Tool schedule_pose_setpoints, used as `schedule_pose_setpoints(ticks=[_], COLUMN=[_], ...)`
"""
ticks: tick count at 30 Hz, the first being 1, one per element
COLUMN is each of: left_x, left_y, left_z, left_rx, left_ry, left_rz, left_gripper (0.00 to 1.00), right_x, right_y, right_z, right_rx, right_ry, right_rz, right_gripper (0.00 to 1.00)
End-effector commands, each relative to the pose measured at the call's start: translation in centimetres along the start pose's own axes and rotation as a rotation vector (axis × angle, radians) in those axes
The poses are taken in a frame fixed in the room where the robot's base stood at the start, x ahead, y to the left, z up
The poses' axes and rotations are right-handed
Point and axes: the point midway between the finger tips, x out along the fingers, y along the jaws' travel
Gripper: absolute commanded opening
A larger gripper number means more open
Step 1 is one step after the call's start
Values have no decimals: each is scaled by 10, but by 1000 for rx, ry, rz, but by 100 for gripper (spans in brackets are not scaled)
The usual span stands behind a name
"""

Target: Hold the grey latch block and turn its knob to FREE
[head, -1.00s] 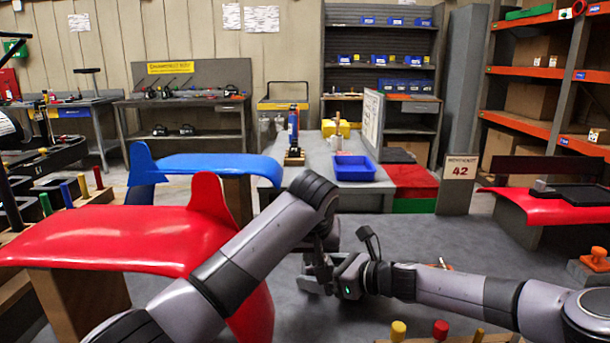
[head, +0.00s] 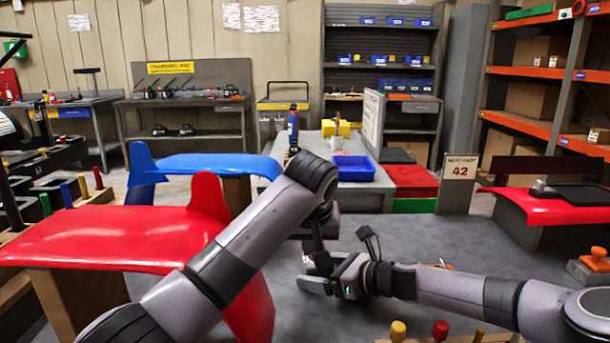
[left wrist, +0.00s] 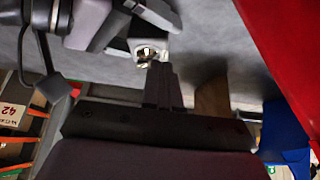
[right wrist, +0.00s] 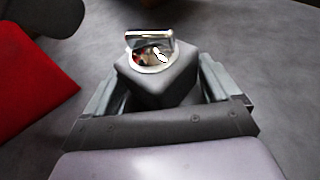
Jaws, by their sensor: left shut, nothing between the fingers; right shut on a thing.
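The grey latch block (right wrist: 158,92) is between the fingers of my right gripper (right wrist: 162,68), which is shut on it. Its shiny metal knob (right wrist: 149,40) stands on a pale round ring on the block's upper face; I cannot read any mark there. My left gripper (head: 319,262) is shut and empty, just above my right gripper (head: 318,283) in the head view. In the left wrist view, my closed left fingers (left wrist: 161,68) point at the knob (left wrist: 147,51), very close; I cannot tell if they touch. The block is mostly hidden in the head view.
A rack with coloured pegs (head: 440,330) is at the near edge. Another red panel (head: 560,208) is at right.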

Motion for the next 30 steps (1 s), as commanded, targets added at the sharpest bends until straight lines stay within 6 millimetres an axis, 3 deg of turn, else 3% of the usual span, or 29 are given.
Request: schedule_pose_setpoints(ticks=[9, 19, 30], left_x=[-25, -26, -32], left_y=[0, 2, 24], left_z=[-14, -14, -21], left_rx=[0, 3, 1], left_ry=[-1, 0, -3], left_rz=[0, 0, 3], left_gripper=[0, 0, 0], right_x=[0, 0, 0], right_y=[-1, -1, -1], right_z=[-2, -1, -1], right_rx=[0, 0, 0], right_ry=[3, 2, 2], right_rz=[-3, -2, -2], right_gripper=[72, 72, 72])
